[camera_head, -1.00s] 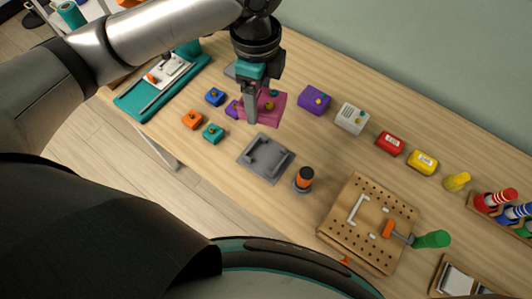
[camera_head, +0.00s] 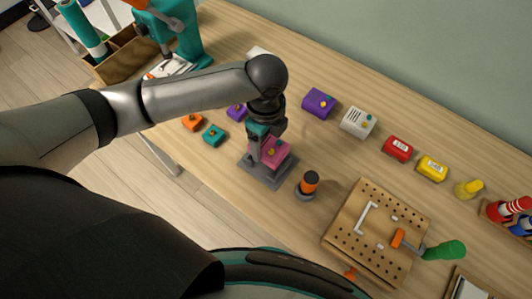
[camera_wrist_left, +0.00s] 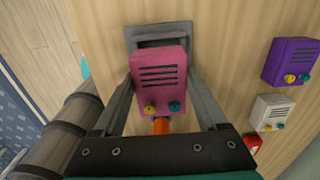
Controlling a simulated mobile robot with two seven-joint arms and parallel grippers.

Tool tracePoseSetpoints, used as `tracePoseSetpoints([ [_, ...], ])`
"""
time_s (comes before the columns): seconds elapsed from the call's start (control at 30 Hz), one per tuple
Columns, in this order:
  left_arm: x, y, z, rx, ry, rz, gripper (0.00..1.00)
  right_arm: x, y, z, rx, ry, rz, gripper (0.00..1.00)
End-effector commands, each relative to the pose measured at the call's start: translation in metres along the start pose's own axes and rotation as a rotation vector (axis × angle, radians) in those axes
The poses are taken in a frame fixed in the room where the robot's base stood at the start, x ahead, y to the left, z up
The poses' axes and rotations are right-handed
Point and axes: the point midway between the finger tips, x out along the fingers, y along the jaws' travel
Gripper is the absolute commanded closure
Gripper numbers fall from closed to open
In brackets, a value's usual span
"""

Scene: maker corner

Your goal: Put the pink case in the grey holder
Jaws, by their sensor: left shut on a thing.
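The pink case (camera_head: 278,150) is a small box with slots and two knobs, one yellow and one teal. My left gripper (camera_head: 264,152) is shut on it. In the left wrist view the pink case (camera_wrist_left: 160,72) sits between the two fingers (camera_wrist_left: 160,98). The grey holder (camera_head: 266,183) lies flat on the table, directly under the case in the head view. The wrist view shows only the far part of the holder (camera_wrist_left: 157,30) beyond the case. I cannot tell whether case and holder touch. My right gripper is not in view.
An orange-topped dark cylinder (camera_head: 309,183) stands close right of the holder. A wooden pegboard (camera_head: 375,232) is further right. Purple (camera_head: 319,102), white (camera_head: 358,122), red (camera_head: 398,149) and yellow (camera_head: 432,167) boxes line the back. Small orange (camera_head: 193,122) and teal (camera_head: 214,135) pieces lie left.

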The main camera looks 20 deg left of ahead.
Motion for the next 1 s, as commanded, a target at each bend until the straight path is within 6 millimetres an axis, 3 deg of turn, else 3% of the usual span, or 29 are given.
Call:
tracePoseSetpoints([
  [0.23,0.019,-0.001,0.0,0.0,0.001,-0.001,0.86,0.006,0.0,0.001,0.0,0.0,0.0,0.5],
  [0.43,0.05,0.0,0.0,-0.001,-0.001,0.0,0.86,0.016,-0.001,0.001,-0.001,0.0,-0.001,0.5],
  [0.83,0.054,-0.001,0.0,-0.001,0.0,-0.001,0.86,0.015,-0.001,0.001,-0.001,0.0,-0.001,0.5],
  [0.87,0.054,-0.001,0.0,0.0,0.0,-0.001,0.23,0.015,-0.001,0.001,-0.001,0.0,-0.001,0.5],
  [1.0,0.054,-0.001,0.0,0.0,0.0,-0.001,0.07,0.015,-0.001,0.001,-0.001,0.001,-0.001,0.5],
])
